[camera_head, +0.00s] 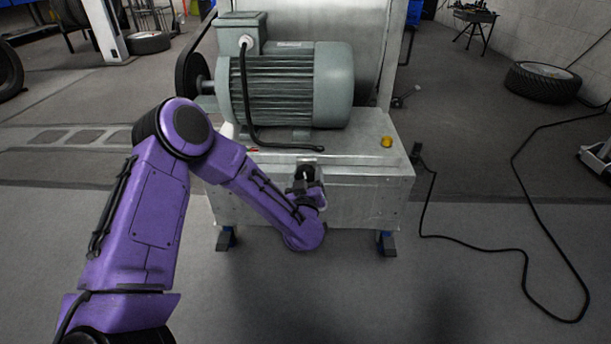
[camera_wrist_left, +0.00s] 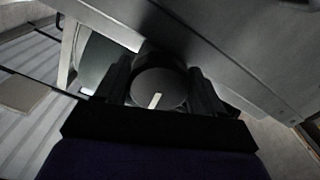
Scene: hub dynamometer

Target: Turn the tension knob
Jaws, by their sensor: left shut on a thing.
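The tension knob (camera_wrist_left: 160,84) shows in the left wrist view as a round grey disc with a white pointer line low on its face. My left gripper (camera_head: 304,181) is at the front face of the metal cabinet (camera_head: 355,198), below the motor. In the left wrist view its two dark fingers stand on either side of the knob, shut on it. In the head view the gripper and wrist mostly hide the knob. My right gripper is in neither view.
A large grey-green motor (camera_head: 290,85) sits on the cabinet, with a black cable (camera_head: 246,100) hanging to its front. A yellow button (camera_head: 387,141) is on the cabinet's top right. A black cable (camera_head: 527,205) lies on the floor at right. The floor in front is clear.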

